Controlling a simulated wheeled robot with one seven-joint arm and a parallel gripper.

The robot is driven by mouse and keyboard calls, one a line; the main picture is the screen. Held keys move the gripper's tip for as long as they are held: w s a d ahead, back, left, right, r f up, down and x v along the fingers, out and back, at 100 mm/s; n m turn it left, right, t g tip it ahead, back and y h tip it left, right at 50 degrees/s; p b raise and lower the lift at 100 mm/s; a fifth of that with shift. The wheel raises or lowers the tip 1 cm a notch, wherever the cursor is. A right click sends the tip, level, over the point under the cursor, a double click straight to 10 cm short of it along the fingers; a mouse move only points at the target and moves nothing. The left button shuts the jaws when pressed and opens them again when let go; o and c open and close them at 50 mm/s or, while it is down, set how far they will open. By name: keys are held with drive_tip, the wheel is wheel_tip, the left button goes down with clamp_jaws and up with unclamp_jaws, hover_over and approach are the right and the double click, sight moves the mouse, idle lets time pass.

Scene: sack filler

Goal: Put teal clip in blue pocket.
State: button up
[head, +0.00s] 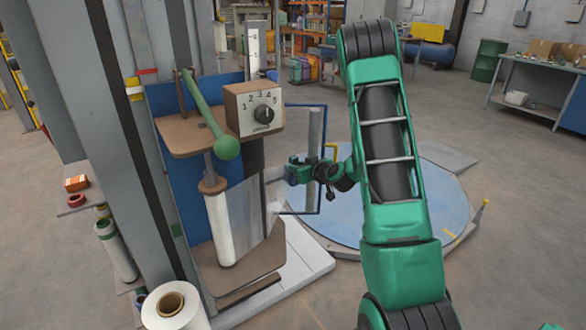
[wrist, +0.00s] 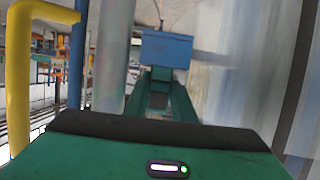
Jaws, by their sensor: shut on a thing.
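My gripper (head: 304,172) is in front of the filler's blue-framed clear guard, its tips pointing left. It is shut, and a small teal piece at its tips, seemingly the teal clip (head: 292,174), is hard to tell from the green fingers. In the wrist view, a blue block (wrist: 165,49) shows at the far end of the dark green fingers; I cannot tell whether it is the held piece or part of something beyond. I cannot pick out the blue pocket for certain; a blue back panel (head: 190,215) stands behind the filler's spout.
The guard's yellow handle (head: 333,150) is close to my wrist, and it also shows in the wrist view (wrist: 18,75). A green-knobbed lever (head: 215,128) and a dial box (head: 254,108) are to the left. The round blue floor plate (head: 440,205) is clear.

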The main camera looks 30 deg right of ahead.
drive_tip(key=o, duration=0.8)
drive_tip(key=shift+r, duration=0.1)
drive_tip(key=v, duration=1.1)
drive_tip(key=s+a+n+g+y, duration=0.25)
drive_tip(key=s+a+g, duration=0.35)
drive_tip(key=s+a, duration=0.35)
drive_tip(key=s+r+m+g+h, duration=0.1)
drive_tip(key=s+r+m+g, duration=0.1)
drive_tip(key=s, duration=0.7)
drive_tip(key=s+d+r+m+g, duration=0.1)
drive_tip(key=s+r+m+g, duration=0.2)
drive_tip(key=s, duration=0.5)
drive_tip(key=s+r+m+g+h, duration=0.1)
drive_tip(key=s+r+m+g, duration=0.1)
drive_tip(key=s, duration=0.7)
drive_tip(key=shift+s+d+r+m+g+h, duration=0.1)
drive_tip(key=shift+s+m+g+h, duration=0.15)
drive_tip(key=shift+m, duration=0.35)
drive_tip(key=shift+s+d+r+m+g+h, duration=0.15)
drive_tip(key=shift+m+g, duration=0.2)
drive_tip(key=shift+m, duration=0.2)
